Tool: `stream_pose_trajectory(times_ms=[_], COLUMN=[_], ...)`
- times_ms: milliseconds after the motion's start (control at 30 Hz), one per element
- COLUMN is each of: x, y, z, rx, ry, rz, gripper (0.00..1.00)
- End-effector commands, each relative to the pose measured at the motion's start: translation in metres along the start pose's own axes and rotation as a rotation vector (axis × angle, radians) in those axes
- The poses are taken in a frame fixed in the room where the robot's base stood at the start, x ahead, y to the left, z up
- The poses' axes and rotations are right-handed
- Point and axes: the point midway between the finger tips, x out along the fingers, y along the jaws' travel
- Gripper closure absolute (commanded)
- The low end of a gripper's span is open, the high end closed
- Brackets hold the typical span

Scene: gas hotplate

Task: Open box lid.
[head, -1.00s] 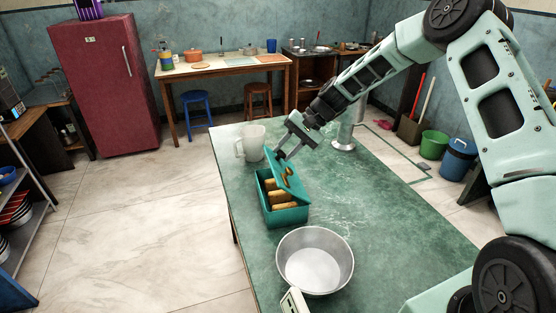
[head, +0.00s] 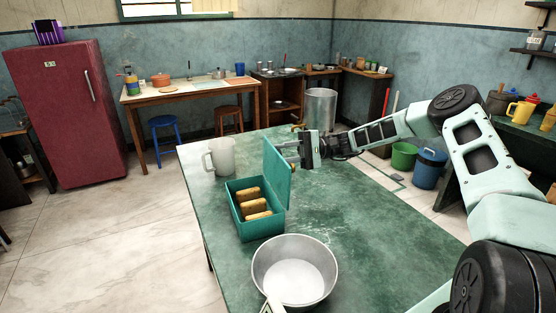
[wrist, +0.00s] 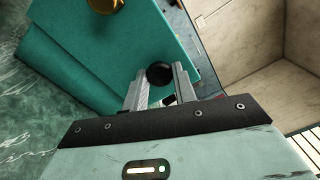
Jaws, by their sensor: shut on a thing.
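A teal box (head: 262,229) stands on the green table, with several brown loaf-like pieces (head: 256,207) inside. Its teal lid (head: 277,180) stands about upright along the box's right side, leaving the contents in view. My gripper (head: 284,149) is at the right, outer face of the lid, near its upper part. In the wrist view, the gripper's fingers (wrist: 160,82) are shut around a dark round knob (wrist: 159,73) at the teal lid (wrist: 105,65). The exact contact of the fingers is partly hidden.
A grey mug (head: 220,156) stands behind the box, and a round metal pan (head: 294,268) stands in front of it. The green table (head: 370,215) is bare to the right of the box. A metal cylinder (head: 320,108) rises beyond the gripper.

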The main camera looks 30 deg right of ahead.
Motion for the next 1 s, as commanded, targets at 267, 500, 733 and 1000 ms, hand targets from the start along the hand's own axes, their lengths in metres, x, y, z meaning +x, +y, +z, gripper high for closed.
stream_pose_trajectory(times_ms=[267, 500, 733, 1000], x=[-0.0096, -0.0116, -0.0116, -0.0116], y=[0.0076, 0.0076, 0.0074, 0.0075], z=[-0.003, -0.0028, -0.0027, -0.0028], rx=[0.003, 0.003, 0.003, 0.003], ry=[-0.044, -0.058, -0.059, -0.058], rz=[-0.107, -0.137, -0.138, -0.137], gripper=[1.0, 1.0, 1.0, 0.53])
